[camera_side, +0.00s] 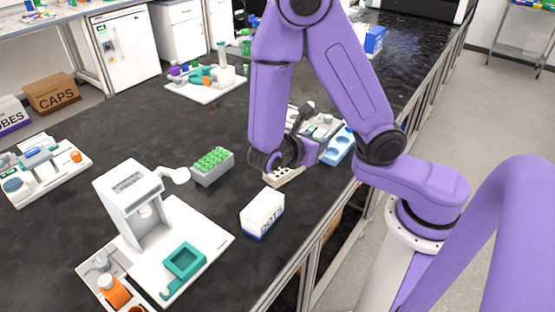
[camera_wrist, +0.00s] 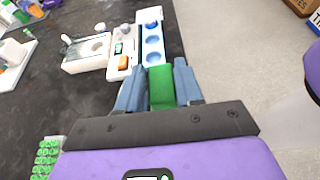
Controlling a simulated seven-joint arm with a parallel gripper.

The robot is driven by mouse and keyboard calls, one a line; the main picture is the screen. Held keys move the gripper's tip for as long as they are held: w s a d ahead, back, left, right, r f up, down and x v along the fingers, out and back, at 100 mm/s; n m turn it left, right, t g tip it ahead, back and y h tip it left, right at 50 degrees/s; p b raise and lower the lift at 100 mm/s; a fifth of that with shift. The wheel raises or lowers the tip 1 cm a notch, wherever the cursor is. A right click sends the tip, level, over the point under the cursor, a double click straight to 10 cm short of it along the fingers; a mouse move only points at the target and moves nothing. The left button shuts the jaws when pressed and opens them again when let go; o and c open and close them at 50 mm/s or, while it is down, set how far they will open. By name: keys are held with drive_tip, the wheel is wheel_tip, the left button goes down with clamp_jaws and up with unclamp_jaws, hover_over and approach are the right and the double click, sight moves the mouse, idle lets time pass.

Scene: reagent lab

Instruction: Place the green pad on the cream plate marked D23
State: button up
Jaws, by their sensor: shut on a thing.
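My gripper (camera_wrist: 160,88) is shut on the green pad (camera_wrist: 161,86), which shows as a green block between the two grey-blue fingers in the wrist view. The fingers and pad are hidden by my arm in the side view. A cream plate with dark holes (camera_side: 284,177) lies on the bench below my wrist in the side view, partly covered by the arm. I cannot read D23 on it or on any other plate.
A blue tray with round wells (camera_wrist: 152,40) and a white tray (camera_wrist: 88,52) lie beyond the fingers. A rack of green-capped tubes (camera_side: 212,166) and a white DOTS box (camera_side: 262,213) stand nearby. The bench edge runs along the right.

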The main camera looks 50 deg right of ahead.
drive_tip(key=w+f, duration=0.2)
drive_tip(key=w, duration=0.1)
drive_tip(key=w+f, duration=0.3)
drive_tip(key=w, duration=0.1)
drive_tip(key=w+d+f, duration=0.1)
drive_tip(key=w+f, duration=0.1)
drive_tip(key=w, duration=0.1)
drive_tip(key=shift+w+f, duration=0.2)
drive_tip(key=shift+f, duration=0.15)
drive_tip(key=shift+w+d+f, duration=0.1)
drive_tip(key=shift+w+f, duration=0.4)
drive_tip(key=shift+f, duration=1.6)
drive_tip(key=shift+f, duration=0.1)
drive_tip(key=o, duration=1)
